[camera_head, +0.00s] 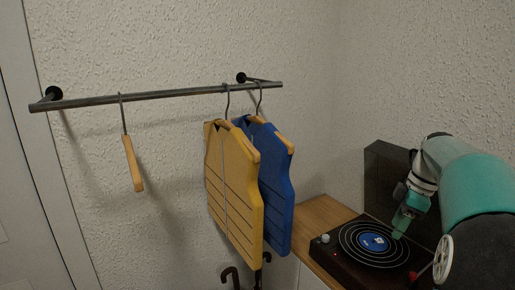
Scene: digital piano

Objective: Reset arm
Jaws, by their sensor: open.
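My arm reaches in from the right side of the view. My gripper (402,226) has teal fingers and points down just above the record player (328,257). The fingertips are over the right part of its disc, near the blue label (374,241). The gripper is small and partly end-on here, and no object shows between its fingers. Whether the fingertips touch the disc cannot be told. Part of the record player is hidden behind my arm.
A metal rail (160,95) on the wall carries an empty wooden hanger (133,163), a yellow vest (232,185) and a blue vest (279,190). The player stands on a wooden-topped cabinet (318,214) in the corner. Its dark raised lid (385,170) stands behind my gripper. Curved handles (229,274) show below the vests.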

